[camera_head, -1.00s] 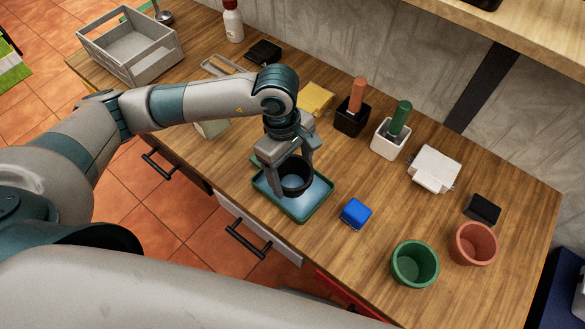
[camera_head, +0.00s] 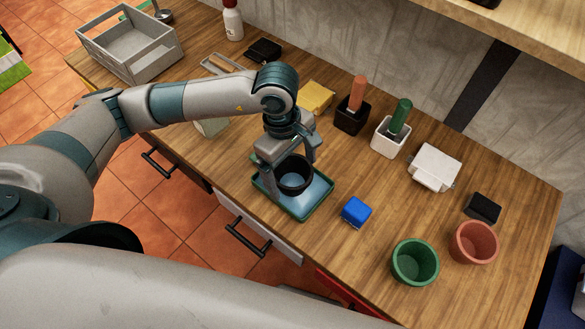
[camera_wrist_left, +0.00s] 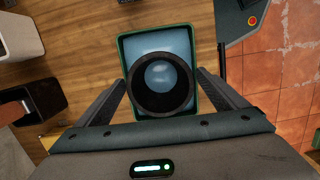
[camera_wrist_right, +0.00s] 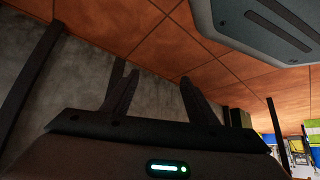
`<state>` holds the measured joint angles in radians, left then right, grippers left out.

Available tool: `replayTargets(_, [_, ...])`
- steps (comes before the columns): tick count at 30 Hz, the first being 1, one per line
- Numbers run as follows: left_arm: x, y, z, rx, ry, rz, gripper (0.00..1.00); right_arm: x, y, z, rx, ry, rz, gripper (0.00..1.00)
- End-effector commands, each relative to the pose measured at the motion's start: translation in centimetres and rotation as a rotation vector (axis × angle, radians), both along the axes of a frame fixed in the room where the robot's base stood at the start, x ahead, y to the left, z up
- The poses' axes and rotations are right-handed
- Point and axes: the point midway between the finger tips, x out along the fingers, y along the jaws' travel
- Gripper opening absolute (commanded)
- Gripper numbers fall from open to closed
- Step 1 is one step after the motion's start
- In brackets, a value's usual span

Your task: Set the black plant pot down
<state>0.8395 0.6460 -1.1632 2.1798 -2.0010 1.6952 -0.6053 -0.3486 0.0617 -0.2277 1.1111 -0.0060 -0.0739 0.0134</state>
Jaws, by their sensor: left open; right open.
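The black plant pot (camera_head: 294,182) stands upright in the green-rimmed tray with the light blue inside (camera_head: 318,194) on the wooden counter. My left gripper (camera_head: 289,170) is right above the pot, pointing down, with its jaws open. In the left wrist view the pot (camera_wrist_left: 161,104) lies between the two spread fingers (camera_wrist_left: 161,92), with a gap on each side. The tray (camera_wrist_left: 127,48) shows around it. In the right wrist view my right gripper (camera_wrist_right: 153,92) is open and empty, away from the counter.
A blue block (camera_head: 356,212) lies just right of the tray. A green pot (camera_head: 415,262) and a terracotta pot (camera_head: 474,243) stand at the right. A black holder (camera_head: 352,121) and a white holder (camera_head: 390,140) stand behind. A grey crate (camera_head: 135,50) is at the far left.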

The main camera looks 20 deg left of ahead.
Motion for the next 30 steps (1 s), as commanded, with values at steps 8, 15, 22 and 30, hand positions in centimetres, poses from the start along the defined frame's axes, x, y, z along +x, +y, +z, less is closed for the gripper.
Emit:
replayTargets(8, [0.3,0.4,2.9,-0.001,-0.005,-0.001,0.92,-0.5,0.3,-0.9,-0.002,0.033,-0.003,0.53])
replayTargets(15, [0.5,1.0,7.2,-0.001,-0.005,0.0,0.92,-1.0,-0.9,-1.9,-0.026,0.096,-0.011,0.53])
replayTargets(22, [0.7,1.5,10.6,0.0,-0.003,0.0,0.92,-1.5,-1.7,-2.5,-0.041,0.142,-0.017,0.53])
replayTargets(30, [0.7,1.6,12.0,0.0,0.0,0.0,0.92,-1.6,-2.0,-2.6,-0.047,0.159,-0.019,0.53])
